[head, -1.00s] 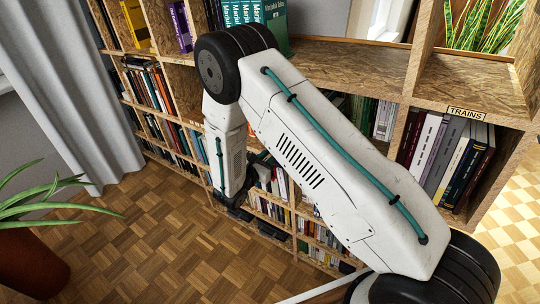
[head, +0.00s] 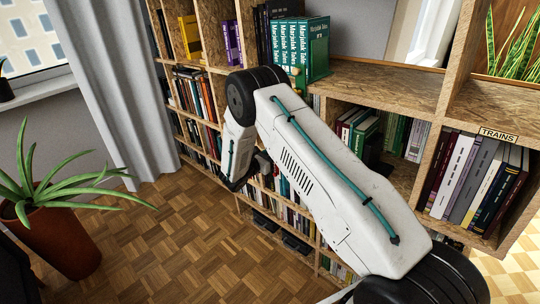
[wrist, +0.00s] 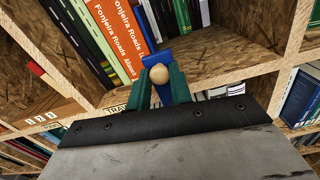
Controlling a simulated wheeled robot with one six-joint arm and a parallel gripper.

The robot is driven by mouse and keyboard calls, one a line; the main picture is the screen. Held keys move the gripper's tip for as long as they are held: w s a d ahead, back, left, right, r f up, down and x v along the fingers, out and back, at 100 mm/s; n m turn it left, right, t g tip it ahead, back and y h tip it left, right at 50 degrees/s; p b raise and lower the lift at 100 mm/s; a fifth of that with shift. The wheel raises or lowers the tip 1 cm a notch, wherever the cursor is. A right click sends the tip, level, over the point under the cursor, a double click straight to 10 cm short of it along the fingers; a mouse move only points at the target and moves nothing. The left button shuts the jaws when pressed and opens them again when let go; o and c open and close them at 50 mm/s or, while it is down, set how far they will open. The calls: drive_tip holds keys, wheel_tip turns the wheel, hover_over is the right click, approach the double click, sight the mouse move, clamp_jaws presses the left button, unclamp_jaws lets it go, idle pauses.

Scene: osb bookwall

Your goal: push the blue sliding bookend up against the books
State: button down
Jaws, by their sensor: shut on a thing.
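The blue bookend (wrist: 181,55) is in the wrist view, on an OSB shelf at the right end of a row of books. It has a round wooden knob (wrist: 159,74). My gripper (wrist: 160,86) has its green fingers on either side of this knob and is shut on it. In the head view my arm hides the bookend, and the fingers cannot be made out.
Black and green books (wrist: 82,32) stand left of the orange one. Bare shelf (wrist: 232,50) lies right of the bookend, up to an upright panel. In the head view, a potted plant (head: 62,235) stands at left by a grey curtain (head: 108,90). Parquet floor (head: 180,255) is clear.

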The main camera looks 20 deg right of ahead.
drive_tip(key=c, duration=1.3)
unclamp_jaws()
drive_tip(key=shift+o, duration=0.2)
drive_tip(key=v, duration=0.7)
drive_tip(key=shift+s+a, duration=0.15)
drive_tip(key=shift+a, duration=0.2)
